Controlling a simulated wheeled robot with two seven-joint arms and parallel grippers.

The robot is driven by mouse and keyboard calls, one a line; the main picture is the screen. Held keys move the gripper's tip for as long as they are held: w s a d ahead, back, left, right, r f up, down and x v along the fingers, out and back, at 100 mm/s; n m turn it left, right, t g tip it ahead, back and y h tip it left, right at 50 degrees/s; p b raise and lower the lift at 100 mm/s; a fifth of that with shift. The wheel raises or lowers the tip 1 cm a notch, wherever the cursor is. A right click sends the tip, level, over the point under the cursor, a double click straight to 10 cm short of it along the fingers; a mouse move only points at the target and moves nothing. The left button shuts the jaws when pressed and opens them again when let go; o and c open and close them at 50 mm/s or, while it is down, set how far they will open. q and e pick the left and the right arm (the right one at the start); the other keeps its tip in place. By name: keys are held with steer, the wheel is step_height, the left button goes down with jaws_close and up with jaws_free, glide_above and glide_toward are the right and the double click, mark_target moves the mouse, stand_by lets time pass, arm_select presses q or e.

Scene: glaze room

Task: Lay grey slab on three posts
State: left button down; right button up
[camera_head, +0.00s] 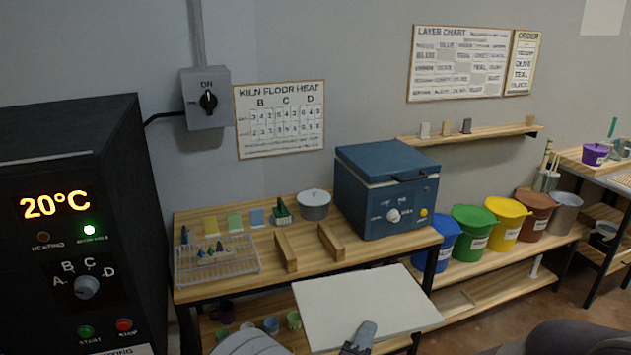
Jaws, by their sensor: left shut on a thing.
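The grey slab (365,300) is a large, flat, pale plate at the bottom middle of the head view, in front of the wooden table. My left gripper (360,336) is at the slab's near edge, shut on it. The slab hides part of the table's lower shelf. A small white upright post (535,266) stands on the low bench at the right; I cannot tell whether it is one of the three posts. I see no group of three posts. My right gripper is not in view.
The wooden table (385,250) holds two wooden bars (285,252), a wire rack (217,262), a grey pot (314,204) and a blue box-shaped device (385,190). A black kiln (75,220) stands left, reading 20°C. Coloured buckets (505,222) line the bench at right.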

arm_select(q)
steer(key=a+f+n+t+y, duration=0.15)
steer(key=a+f, duration=0.25)
steer(key=a, duration=0.5)
steer(key=a+f+n+y, duration=0.2)
steer(key=a+f+y, duration=0.15)
steer(key=a, duration=0.65)
steer(key=a+f+n+y, duration=0.1)
steer(key=a+f+y, duration=0.1)
steer(key=a+f, duration=0.5)
steer(key=shift+n+y, duration=0.25)
steer(key=shift+y, duration=0.05)
steer(key=s+a, duration=0.1)
steer(key=s+a+f, duration=0.2)
steer(key=s, duration=0.1)
steer(key=shift+s+f, duration=0.1)
steer(key=shift+f, duration=0.05)
